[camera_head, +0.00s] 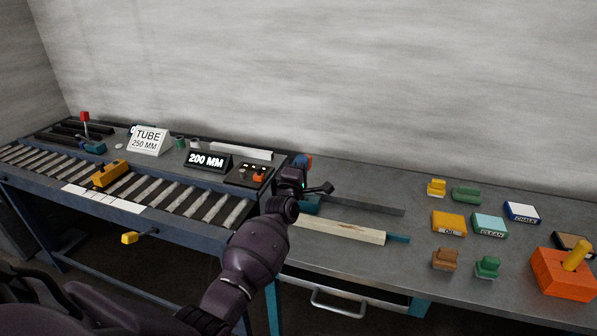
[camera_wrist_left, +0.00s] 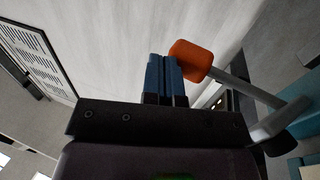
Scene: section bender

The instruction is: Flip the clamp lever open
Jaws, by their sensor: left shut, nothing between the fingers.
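The clamp lever shows in the left wrist view as a grey rod (camera_wrist_left: 245,90) with an orange knob (camera_wrist_left: 191,60). The rod slants from the knob down to a grey pivot end (camera_wrist_left: 279,121) at the right. My left gripper (camera_wrist_left: 163,72) has its blue fingers shut together and empty. The fingertips are just left of the knob; I cannot tell whether they touch it. In the head view my left arm reaches over the bench, and its wrist hides most of the clamp. An orange-red knob (camera_head: 308,160) shows just behind the hand. My right gripper is out of view.
A pale timber piece (camera_head: 340,230) and a dark flat bar (camera_head: 365,206) lie right of the hand. A control box (camera_head: 247,174) and a "200 MM" sign (camera_head: 208,160) stand left. Several small blocks and an orange box (camera_head: 562,278) occupy the right bench.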

